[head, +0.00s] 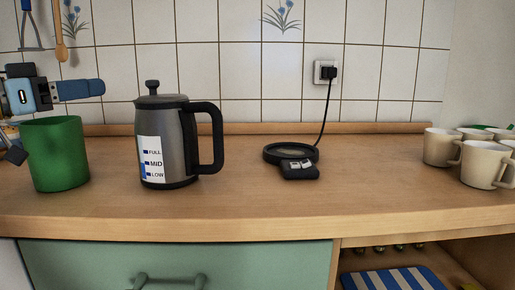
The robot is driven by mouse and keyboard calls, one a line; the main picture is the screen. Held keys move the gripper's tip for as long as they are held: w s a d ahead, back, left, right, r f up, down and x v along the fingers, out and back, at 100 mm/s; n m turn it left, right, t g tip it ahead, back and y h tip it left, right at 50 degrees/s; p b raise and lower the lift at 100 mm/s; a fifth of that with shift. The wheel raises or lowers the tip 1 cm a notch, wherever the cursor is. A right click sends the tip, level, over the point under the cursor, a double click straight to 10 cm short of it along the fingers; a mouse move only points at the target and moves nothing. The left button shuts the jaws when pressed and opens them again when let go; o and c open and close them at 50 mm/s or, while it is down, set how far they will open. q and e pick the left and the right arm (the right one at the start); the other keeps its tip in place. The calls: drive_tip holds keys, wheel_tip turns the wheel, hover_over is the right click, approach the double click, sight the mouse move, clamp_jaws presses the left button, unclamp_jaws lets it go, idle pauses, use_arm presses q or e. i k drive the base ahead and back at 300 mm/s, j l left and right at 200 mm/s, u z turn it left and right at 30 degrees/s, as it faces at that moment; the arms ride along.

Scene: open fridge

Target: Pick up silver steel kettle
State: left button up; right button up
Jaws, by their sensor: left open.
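The silver steel kettle (181,140) stands upright on the wooden counter, left of the middle in the head view. My left gripper (58,122) is at the left edge, open, by a green cup and to the left of the kettle. One blue finger reaches above the cup and a dark fingertip shows at the cup's left side. The gripper is apart from the kettle. My right gripper is not in view.
The green cup (56,155) stands between my left gripper and the kettle. A black kettle base (291,154) with a cord to a wall socket (326,72) lies to the right. Several cream mugs (440,147) stand far right. The counter front (260,205) is clear.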

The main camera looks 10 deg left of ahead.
sight(166, 133)
drive_tip(key=k+j, duration=0.5)
drive_tip(key=k, duration=0.15)
drive_tip(key=k+j, duration=0.5)
drive_tip(key=k, duration=0.2)
